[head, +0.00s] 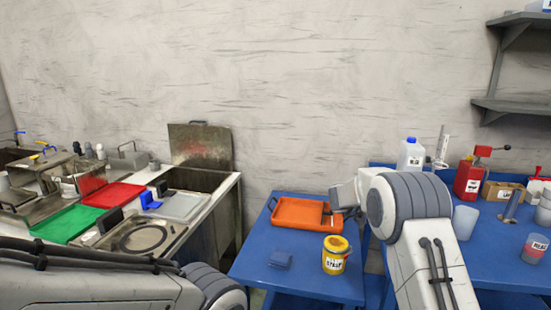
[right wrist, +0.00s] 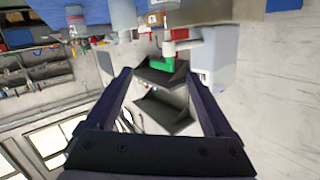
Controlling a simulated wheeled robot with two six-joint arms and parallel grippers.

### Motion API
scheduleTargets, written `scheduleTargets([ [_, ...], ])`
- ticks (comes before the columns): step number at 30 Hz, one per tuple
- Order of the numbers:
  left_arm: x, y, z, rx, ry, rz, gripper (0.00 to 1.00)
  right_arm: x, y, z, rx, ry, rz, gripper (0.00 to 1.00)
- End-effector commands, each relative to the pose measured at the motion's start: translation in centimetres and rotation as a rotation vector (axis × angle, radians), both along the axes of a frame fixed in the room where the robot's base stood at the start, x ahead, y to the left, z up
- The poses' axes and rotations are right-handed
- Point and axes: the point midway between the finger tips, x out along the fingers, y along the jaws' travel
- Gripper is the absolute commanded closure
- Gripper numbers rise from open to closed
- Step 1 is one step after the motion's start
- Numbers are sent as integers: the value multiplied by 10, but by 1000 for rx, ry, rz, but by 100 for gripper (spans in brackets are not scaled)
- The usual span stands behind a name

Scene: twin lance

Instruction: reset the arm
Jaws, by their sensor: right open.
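My right arm (head: 405,205) reaches in from the lower right over the blue table. Its wrist is beside the right end of an orange tray (head: 290,223), and its gripper (head: 350,212) is mostly hidden by the arm. In the right wrist view, my right gripper (right wrist: 157,76) is open, with two dark fingers spread apart and nothing between them. My left arm (head: 90,275) lies across the lower left of the head view. Its gripper is out of view.
A white jug (head: 411,153), a red device (head: 467,178) and a cup (head: 464,222) are on the right. A metal sink counter (head: 200,222) with green and red trays is left.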

Motion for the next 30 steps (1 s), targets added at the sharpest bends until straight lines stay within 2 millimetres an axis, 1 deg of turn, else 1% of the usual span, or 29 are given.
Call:
scheduleTargets([
  [1,0,0,0,0,0,0,100,6,7,8,-2,-7,86,13],
  [3,0,0,0,0,0,0,100,15,22,14,4,-5,233,13],
  [5,0,0,0,0,0,0,100,20,41,16,22,11,372,13],
  [6,0,0,0,0,0,0,100,20,55,15,38,32,465,13],
  [8,0,0,0,0,0,0,100,14,78,8,73,77,597,13],
  [9,0,0,0,0,0,0,100,7,94,1,100,117,682,13],
  [11,0,0,0,0,0,0,100,-10,117,-12,148,189,798,13],
  [12,0,0,0,0,0,0,100,-25,133,-23,183,245,870,13],
  [14,0,0,0,0,0,0,100,-50,151,-40,232,332,955,13],
  [15,0,0,0,0,0,0,100,-69,161,-51,264,390,1002,13],
  [17,0,0,0,0,0,0,100,-98,173,-67,313,480,1059,13],
  [18,0,0,0,0,0,0,100,-118,180,-77,343,540,1089,13],
  [20,0,0,0,0,0,0,100,-149,187,-91,383,630,1126,13],
  [21,0,0,0,0,0,0,100,-170,190,-100,410,689,1142,13],
  [23,0,0,0,0,0,0,100,-198,193,-111,442,770,1161,13],
  [24,0,0,0,0,0,0,100,-217,194,-118,461,823,1169,13],
  [27,0,0,0,0,0,0,100,-257,194,-130,500,936,1178,13],
  [30,0,0,0,0,0,0,100,-293,191,-140,531,1038,1176,13],
])
